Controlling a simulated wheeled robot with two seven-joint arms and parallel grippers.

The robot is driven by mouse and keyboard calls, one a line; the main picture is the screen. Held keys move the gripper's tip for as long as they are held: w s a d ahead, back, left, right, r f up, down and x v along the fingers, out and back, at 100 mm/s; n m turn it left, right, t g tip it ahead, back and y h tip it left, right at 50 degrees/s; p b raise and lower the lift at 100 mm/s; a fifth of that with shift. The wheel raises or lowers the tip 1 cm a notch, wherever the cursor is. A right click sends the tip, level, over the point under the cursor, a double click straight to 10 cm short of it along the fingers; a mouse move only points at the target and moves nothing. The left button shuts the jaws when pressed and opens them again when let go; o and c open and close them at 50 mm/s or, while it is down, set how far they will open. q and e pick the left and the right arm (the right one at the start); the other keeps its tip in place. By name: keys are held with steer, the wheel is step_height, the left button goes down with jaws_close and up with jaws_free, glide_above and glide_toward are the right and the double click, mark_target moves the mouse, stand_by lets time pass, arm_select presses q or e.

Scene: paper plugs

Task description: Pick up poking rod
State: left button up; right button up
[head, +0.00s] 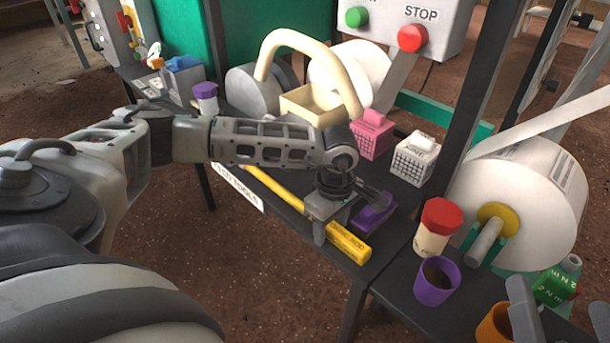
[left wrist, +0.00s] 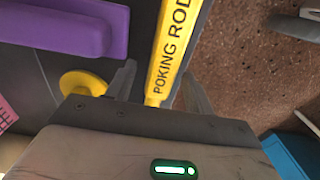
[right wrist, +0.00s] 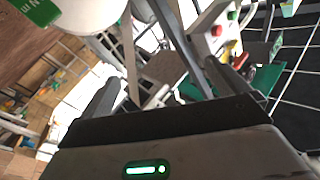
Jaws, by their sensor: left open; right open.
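The yellow poking rod (head: 348,242) lies along the front edge of the dark table, its lettered thick end toward the right. In the left wrist view the rod (left wrist: 172,50) runs between my fingers, with "POKING ROD" readable. My left gripper (head: 328,218) is over the rod near its thick end, pointing down. In its wrist view the left gripper (left wrist: 155,85) is open, one finger on each side of the rod with gaps. My right gripper (head: 560,310) is at the lower right corner, open and empty in its wrist view (right wrist: 185,85).
A purple object (head: 373,213) lies right behind the rod. A red-lidded jar (head: 437,230) and a purple cup (head: 437,282) stand to the right, near a big white roll (head: 535,190). Pink (head: 372,137) and white (head: 414,160) baskets stand further back.

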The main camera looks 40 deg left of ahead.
arm_select(q)
steer(key=c, duration=1.1)
steer(key=shift+r, duration=0.1)
steer(key=shift+r, duration=0.5)
step_height(320, 180, up, 3)
steer(key=shift+f+p, duration=0.2)
steer(key=shift+p, duration=0.55)
steer(key=s+d+r+p, duration=0.1)
steer(key=s+d+r, duration=0.2)
steer(key=s+d+r+p, duration=0.2)
steer(key=s+d+r, duration=0.1)
steer(key=s, duration=0.1)
steer(key=s+d+r+p, duration=0.1)
steer(key=s+d+r, duration=0.1)
steer(key=s+r, duration=0.1)
steer(key=shift+s+d+r+p, duration=0.15)
steer(key=shift+s+d+p, duration=0.25)
steer(key=shift+s, duration=0.1)
arm_select(e)
steer(key=f+g+h, duration=0.1)
steer(key=s+f+g, duration=0.1)
steer(key=f+g+h, duration=0.1)
steer(key=f, duration=0.1)
steer(key=shift+s+d+h, duration=0.3)
steer(key=shift+s, duration=0.05)
